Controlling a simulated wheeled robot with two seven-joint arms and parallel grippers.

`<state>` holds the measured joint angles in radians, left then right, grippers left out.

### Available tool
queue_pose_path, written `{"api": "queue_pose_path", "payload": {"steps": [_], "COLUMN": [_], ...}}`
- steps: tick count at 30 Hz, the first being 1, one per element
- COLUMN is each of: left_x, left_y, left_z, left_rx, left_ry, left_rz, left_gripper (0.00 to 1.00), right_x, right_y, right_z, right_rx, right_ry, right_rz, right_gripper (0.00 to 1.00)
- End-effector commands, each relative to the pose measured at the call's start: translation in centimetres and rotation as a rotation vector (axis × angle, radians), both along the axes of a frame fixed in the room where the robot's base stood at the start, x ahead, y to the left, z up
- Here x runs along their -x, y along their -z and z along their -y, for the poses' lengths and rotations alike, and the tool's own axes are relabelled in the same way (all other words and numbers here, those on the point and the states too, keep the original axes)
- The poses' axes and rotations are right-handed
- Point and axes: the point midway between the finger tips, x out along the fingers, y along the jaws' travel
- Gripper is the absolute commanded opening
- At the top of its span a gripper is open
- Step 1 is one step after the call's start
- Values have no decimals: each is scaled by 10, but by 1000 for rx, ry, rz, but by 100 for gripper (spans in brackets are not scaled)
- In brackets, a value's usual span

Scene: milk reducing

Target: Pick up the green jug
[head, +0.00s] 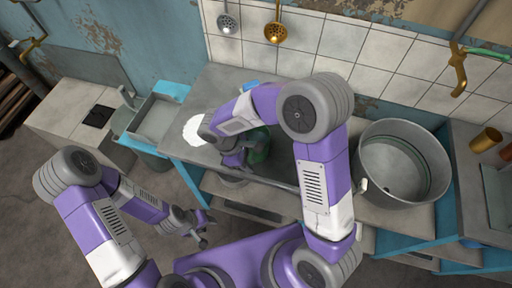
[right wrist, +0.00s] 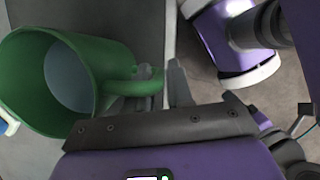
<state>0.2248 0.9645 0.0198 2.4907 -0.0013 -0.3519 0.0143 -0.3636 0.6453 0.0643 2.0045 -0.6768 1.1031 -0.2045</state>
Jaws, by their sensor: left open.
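The green jug (head: 260,150) stands on the grey counter in the head view, partly hidden behind my right arm. In the right wrist view the green jug (right wrist: 28,85) shows at the left, with its round opening and its handle towards my right gripper (right wrist: 164,84). The fingers of that gripper lie on either side of the handle's outer part. A narrow gap shows between the handle and the right-hand finger, so the gripper looks open. In the head view my right gripper is mostly hidden by its own arm. My left gripper (head: 197,232) is open and empty, low in front of the counter.
A large metal pot (head: 400,165) stands at the right of the counter. A white round patch (head: 193,130) lies left of the jug. A blue-framed sink (head: 155,118) is further left. Ladles (head: 275,31) hang on the tiled wall.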

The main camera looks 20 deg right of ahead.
Motion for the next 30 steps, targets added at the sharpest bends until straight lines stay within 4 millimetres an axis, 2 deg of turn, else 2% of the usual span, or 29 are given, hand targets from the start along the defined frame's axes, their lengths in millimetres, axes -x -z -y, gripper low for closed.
{"api": "queue_pose_path", "payload": {"steps": [1,4,20,23,30], "left_x": [0,0,0,0,0], "left_y": [0,0,-2,-6,-20], "left_z": [0,0,0,0,0], "left_rx": [0,0,0,0,0], "left_ry": [0,0,0,0,0], "left_rz": [0,0,0,0,0], "left_gripper": [43,43,43,43,43], "right_x": [0,0,-1,-1,-1], "right_y": [0,0,-5,-19,-68], "right_z": [0,0,0,0,-1], "right_rx": [0,0,0,-1,-2], "right_ry": [0,0,0,0,-1], "right_rz": [0,0,2,5,6], "right_gripper": [13,0,0,0,0]}}
